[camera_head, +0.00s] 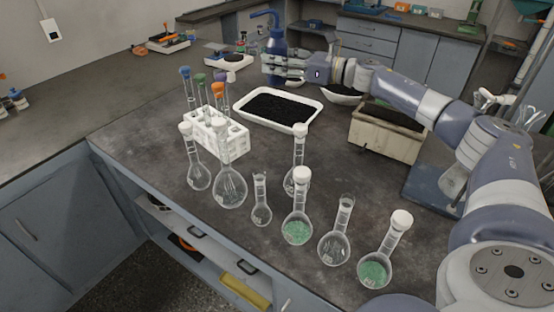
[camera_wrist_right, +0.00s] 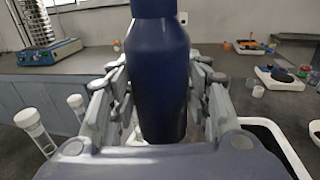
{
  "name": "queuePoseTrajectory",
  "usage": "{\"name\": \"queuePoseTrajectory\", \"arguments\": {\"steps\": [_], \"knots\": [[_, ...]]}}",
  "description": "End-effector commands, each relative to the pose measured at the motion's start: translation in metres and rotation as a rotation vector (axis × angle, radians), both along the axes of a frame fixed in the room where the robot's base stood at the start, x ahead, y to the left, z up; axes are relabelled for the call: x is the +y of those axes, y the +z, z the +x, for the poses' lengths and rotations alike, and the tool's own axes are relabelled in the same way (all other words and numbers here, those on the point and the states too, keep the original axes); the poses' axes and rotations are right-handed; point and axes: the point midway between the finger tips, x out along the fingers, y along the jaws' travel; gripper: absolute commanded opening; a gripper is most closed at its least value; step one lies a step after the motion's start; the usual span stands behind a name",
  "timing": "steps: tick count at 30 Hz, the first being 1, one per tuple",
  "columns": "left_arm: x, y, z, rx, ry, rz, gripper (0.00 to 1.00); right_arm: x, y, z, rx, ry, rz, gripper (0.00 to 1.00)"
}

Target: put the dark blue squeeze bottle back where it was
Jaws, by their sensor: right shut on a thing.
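The dark blue squeeze bottle (camera_head: 270,36) is upright at the back of the bench in the head view, with its nozzle pointing left. In the right wrist view the bottle (camera_wrist_right: 160,75) fills the middle, between both fingers. My right gripper (camera_head: 272,66) is shut on the bottle's body; its fingers (camera_wrist_right: 160,100) lie on both sides of it in the wrist view. My left gripper is not in view.
A white tray of dark grains (camera_head: 238,104) lies in front of the gripper. A white tube rack (camera_head: 216,135) stands to its left. Several glass flasks (camera_head: 297,225) fill the front of the bench. A beige box (camera_head: 385,138) stands under my right arm. A balance (camera_head: 229,61) is at the back left.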

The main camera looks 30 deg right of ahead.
Motion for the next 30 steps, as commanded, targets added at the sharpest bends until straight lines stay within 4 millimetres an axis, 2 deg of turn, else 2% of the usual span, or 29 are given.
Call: {"name": "queuePoseTrajectory", "arguments": {"steps": [1, 9, 18, 22, 30], "knots": [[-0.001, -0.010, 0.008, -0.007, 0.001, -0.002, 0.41, 0.000, -0.014, 0.000, -0.002, 0.000, 0.001, 0.39], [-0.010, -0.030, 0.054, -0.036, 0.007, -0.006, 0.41, 0.000, -0.072, 0.000, -0.002, 0.000, 0.001, 0.39], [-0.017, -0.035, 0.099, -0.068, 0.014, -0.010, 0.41, 0.000, -0.134, 0.000, -0.002, 0.000, 0.001, 0.39], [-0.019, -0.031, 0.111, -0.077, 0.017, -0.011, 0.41, 0.000, -0.152, 0.000, -0.002, 0.000, 0.001, 0.39], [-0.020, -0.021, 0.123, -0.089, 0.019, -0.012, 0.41, 0.000, -0.172, 0.000, 0.000, 0.000, 0.002, 0.39]]}}
